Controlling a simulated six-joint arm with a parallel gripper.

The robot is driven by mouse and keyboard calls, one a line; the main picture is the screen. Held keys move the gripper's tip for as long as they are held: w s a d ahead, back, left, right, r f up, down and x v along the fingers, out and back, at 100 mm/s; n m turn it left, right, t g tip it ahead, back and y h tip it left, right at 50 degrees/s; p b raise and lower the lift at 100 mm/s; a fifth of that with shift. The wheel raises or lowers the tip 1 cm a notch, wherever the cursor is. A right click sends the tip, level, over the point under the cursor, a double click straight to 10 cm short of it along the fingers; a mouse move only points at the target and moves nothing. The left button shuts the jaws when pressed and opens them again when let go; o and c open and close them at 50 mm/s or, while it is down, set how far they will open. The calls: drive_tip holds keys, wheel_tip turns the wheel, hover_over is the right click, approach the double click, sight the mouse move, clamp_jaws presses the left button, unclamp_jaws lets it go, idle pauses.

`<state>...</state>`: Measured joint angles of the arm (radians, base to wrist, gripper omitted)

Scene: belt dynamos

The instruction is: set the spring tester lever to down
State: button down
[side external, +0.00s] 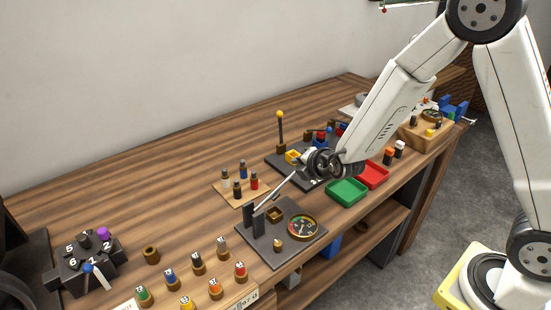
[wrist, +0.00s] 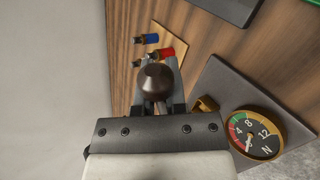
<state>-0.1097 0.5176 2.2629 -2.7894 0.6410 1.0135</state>
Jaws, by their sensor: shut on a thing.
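The spring tester is a dark plate (side external: 262,246) with an upright post (side external: 249,219), a small brass-coloured cup (side external: 275,214) and a round dial (side external: 303,227). The dial also shows in the wrist view (wrist: 255,135). A thin grey lever (side external: 277,191) slants up and right from the post to my gripper (side external: 299,174). In the wrist view, a dark brown round knob (wrist: 156,84) sits between my fingers, which are shut on it. The lever is raised at a slant above the plate. My gripper hides its far end in the side view.
A wooden board with several coloured plugs (side external: 240,184) stands behind the tester. A green tray (side external: 347,191) and a red tray (side external: 373,175) lie to the right. Numbered bottles (side external: 215,289) line the front left. A dark plate with a yellow-topped rod (side external: 280,128) stands behind.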

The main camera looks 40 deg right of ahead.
drive_tip(key=shift+w+d+r, duration=0.2)
drive_tip(key=shift+d, duration=0.15)
drive_tip(key=c, duration=0.6)
unclamp_jaws()
drive_tip(key=shift+s+f, duration=0.1)
drive_tip(key=shift+f, duration=0.05)
drive_tip(key=shift+a, duration=0.1)
drive_tip(key=shift+s, duration=0.1)
drive_tip(key=shift+v, duration=3.85)
